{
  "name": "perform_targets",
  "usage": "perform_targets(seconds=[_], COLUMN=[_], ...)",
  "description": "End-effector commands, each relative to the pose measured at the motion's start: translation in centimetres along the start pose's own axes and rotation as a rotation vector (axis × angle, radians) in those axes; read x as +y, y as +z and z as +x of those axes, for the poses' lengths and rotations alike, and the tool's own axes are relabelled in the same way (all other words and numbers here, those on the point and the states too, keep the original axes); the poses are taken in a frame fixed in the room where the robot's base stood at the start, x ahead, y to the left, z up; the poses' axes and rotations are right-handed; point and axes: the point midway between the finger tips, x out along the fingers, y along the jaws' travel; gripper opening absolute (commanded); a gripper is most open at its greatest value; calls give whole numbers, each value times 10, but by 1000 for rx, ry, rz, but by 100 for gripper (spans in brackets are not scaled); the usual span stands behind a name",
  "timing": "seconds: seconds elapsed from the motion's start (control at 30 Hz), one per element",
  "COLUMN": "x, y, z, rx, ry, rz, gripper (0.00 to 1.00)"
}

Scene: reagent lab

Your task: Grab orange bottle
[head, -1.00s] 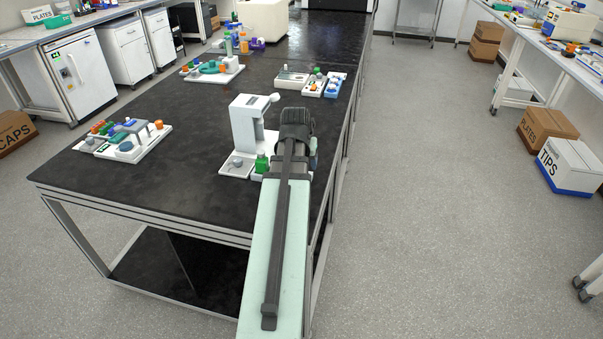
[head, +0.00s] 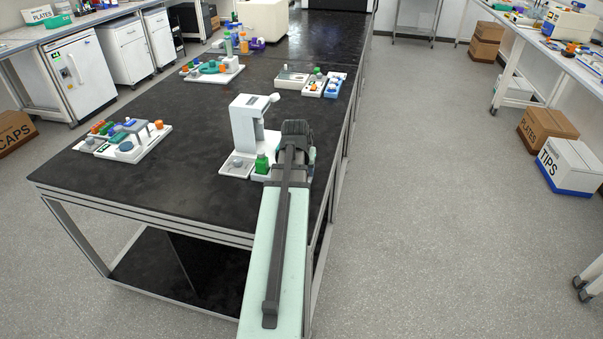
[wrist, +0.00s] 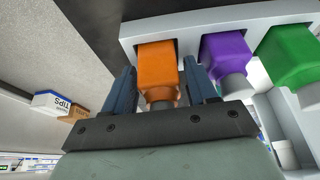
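The orange bottle (wrist: 157,70) stands in the first slot of a white rack (wrist: 192,20) in the wrist view, its neck towards me. My gripper (wrist: 160,72) has one dark blue finger on each side of the bottle. The fingers look spread, with a narrow gap showing beside the bottle; I cannot tell whether either finger touches it. In the head view my arm covers the orange bottle, and my fingertips are hidden.
A purple bottle (wrist: 226,55) and a green bottle (wrist: 289,57) stand beside it in the rack, the purple one close to my right finger. The green bottle also shows in the head view (head: 262,164). A white stand (head: 246,125) rises just left of my arm.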

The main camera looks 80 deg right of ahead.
Motion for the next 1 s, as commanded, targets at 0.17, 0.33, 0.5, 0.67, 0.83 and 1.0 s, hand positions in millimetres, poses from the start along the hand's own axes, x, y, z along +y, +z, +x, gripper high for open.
perform_targets(seconds=[0.17,0.33,0.5,0.67,0.83,1.0], x=[0,0,0,0,0,0], y=[0,0,0,0,-3,-10], z=[0,0,0,0,-6,-22], rx=[0,0,0,0,2,3], ry=[0,0,0,0,0,0], rz=[0,0,0,0,0,0], gripper=[40,23,11,11,11,11])
